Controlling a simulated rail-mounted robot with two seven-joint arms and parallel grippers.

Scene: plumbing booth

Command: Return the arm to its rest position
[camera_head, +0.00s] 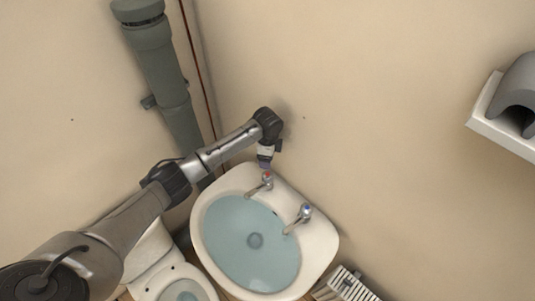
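My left arm comes in from the lower left. Its wrist is bent down over the back of the washbasin, and my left gripper (265,163) points down just above the tap with the red mark (267,179). The gripper is small and partly hidden by the wrist, so I cannot tell whether its fingers are open, or whether they touch the tap. A second tap with a blue mark (305,211) stands to the right, clear of the gripper. My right gripper is not in view.
The white washbasin (318,241) holds bluish water. A grey pipe (158,65) runs down the wall behind my arm. A toilet (153,262) is at the lower left, a white slatted unit (345,285) at lower right, and a white shelf (487,114) with a grey object at right.

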